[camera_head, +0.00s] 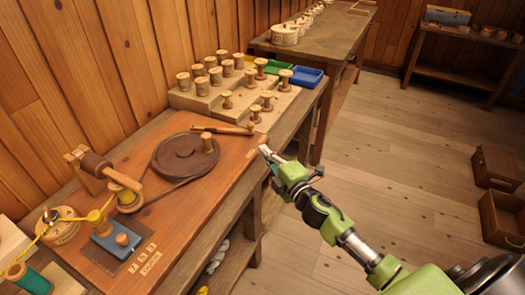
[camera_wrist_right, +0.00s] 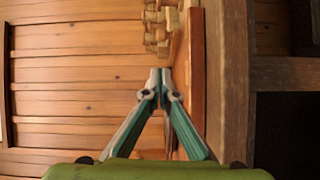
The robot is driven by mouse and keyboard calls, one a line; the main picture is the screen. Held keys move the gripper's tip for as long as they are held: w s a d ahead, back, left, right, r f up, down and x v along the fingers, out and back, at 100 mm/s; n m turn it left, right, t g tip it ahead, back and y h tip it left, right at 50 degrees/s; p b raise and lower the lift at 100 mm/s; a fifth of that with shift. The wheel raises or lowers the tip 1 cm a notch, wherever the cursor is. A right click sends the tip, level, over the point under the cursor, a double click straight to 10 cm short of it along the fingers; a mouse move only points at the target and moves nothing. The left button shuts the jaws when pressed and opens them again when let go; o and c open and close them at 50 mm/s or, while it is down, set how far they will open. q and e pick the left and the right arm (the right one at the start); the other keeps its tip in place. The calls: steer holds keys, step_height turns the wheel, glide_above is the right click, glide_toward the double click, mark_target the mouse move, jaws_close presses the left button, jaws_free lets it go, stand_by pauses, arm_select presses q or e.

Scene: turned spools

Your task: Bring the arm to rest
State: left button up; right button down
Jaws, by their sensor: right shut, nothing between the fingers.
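My right gripper (camera_head: 266,151) reaches in from the lower right in the head view, and its fingertips are at the front edge of the wooden workbench (camera_head: 205,195). In the right wrist view my right gripper (camera_wrist_right: 160,72) shows its two fingers meeting at the tips, shut with nothing between them. The green arm behind it extends over the floor beside the bench. I cannot tell whether the fingertips touch the bench edge. My left gripper is in neither view.
On the bench are a round dark plate (camera_head: 182,158), a blue block (camera_head: 115,240) and a green thread spool (camera_head: 28,280). The plank floor (camera_head: 400,150) to the right is largely clear. Wooden crates (camera_head: 497,168) lie at far right.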

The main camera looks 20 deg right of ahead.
stand_by(0.3)
steer(key=s+f+m+g+h, duration=0.2)
steer(key=s+f+m+g, duration=0.3)
steer(key=s, duration=0.4)
steer(key=s+f+m+g+h, duration=0.2)
steer(key=s+f+m, duration=0.4)
steer(key=s+m, duration=0.15)
steer(key=s+a+f+m+g+y, duration=0.15)
steer(key=s+a+g, duration=0.25)
steer(key=s, duration=0.6)
steer(key=s+a+f+m+g+y, duration=0.1)
steer(key=s+a+m+g, duration=0.2)
steer(key=s, duration=0.7)
step_height(320, 180, down, 27)
steer(key=s+a+n+g, duration=0.1)
steer(key=s+g, duration=0.1)
steer(key=s, duration=0.1)
steer(key=s+d+f+p, duration=0.1)
steer(key=s+d+f, duration=0.1)
steer(key=s+f, duration=1.2)
steer(key=shift+s+d+f+g, duration=0.3)
steer(key=shift+s+g, duration=0.1)
steer(key=shift+s, duration=0.75)
